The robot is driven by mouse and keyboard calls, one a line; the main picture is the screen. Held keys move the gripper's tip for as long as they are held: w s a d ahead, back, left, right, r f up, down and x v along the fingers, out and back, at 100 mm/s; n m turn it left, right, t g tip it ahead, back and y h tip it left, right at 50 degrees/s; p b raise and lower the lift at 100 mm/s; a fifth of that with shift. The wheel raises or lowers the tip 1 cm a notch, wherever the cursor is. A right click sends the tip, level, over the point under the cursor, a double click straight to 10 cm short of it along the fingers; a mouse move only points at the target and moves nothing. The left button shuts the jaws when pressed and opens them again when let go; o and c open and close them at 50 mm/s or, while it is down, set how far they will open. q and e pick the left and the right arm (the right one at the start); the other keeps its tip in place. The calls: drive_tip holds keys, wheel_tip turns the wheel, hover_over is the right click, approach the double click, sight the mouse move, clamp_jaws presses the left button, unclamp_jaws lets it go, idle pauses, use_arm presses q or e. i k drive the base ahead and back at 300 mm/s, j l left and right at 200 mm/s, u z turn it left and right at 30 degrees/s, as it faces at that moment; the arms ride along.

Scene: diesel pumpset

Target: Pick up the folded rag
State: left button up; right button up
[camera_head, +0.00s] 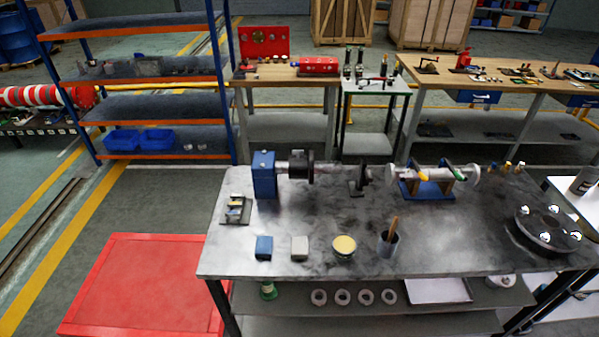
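A small blue, block-like piece (264,247) lies near the front left of the grey metal table (320,215). A similar pale grey-white piece (299,247) lies just to its right, apart from it. Either could be the folded rag; at this size I cannot tell which is cloth. Neither of my grippers is in view.
Right of the two pieces stand a round tin with a yellow top (344,245) and a dark cup holding a wooden-handled tool (389,243). A shaft assembly with a blue block (264,175) lies behind. A round dark plate (547,230) is at right. Red platform (150,285) at left.

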sight(298, 245)
drive_tip(key=u, duration=5.3)
drive_tip(key=z, duration=5.3)
drive_tip(key=i+z, duration=0.15)
drive_tip(key=i, duration=0.3)
drive_tip(key=i+j+z, duration=0.2)
drive_tip(key=i, duration=0.3)
drive_tip(key=i+j+z, duration=0.15)
drive_tip(key=i, duration=0.3)
